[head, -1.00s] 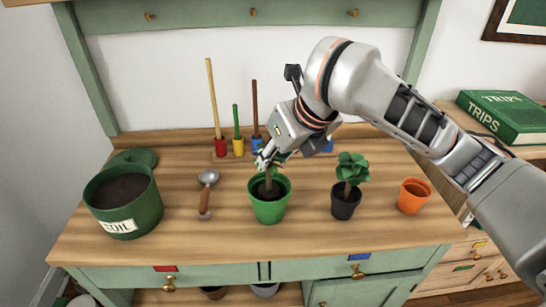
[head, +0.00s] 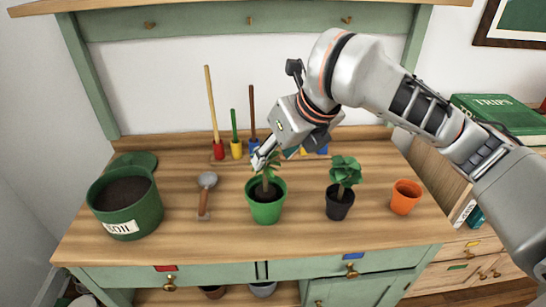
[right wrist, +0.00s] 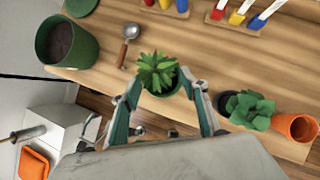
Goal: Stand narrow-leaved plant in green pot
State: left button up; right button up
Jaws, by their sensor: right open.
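The narrow-leaved plant (head: 267,181) stands upright in the green pot (head: 267,211) at the middle of the bench. In the right wrist view its spiky leaves (right wrist: 157,71) hide most of the pot's inside. My right gripper (head: 261,160) is open and empty, just above and behind the plant's top in the head view. In the right wrist view its two fingers (right wrist: 160,88) are spread either side of the leaves, apart from the stem. Whether a finger touches a leaf I cannot tell. My left gripper is not in view.
A broad-leaved plant in a black pot (head: 340,204) and an orange pot (head: 405,197) stand to the right. Upright tools (head: 234,149) stand behind. The bench front is clear.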

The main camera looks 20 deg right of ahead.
pick_arm(q)
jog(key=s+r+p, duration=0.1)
jog(key=p, duration=0.2)
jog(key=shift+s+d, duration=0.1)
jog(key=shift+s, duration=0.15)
pick_arm(e)
jog(key=v, duration=0.9)
jog(key=shift+f, duration=0.1)
jog(key=shift+s, duration=0.1)
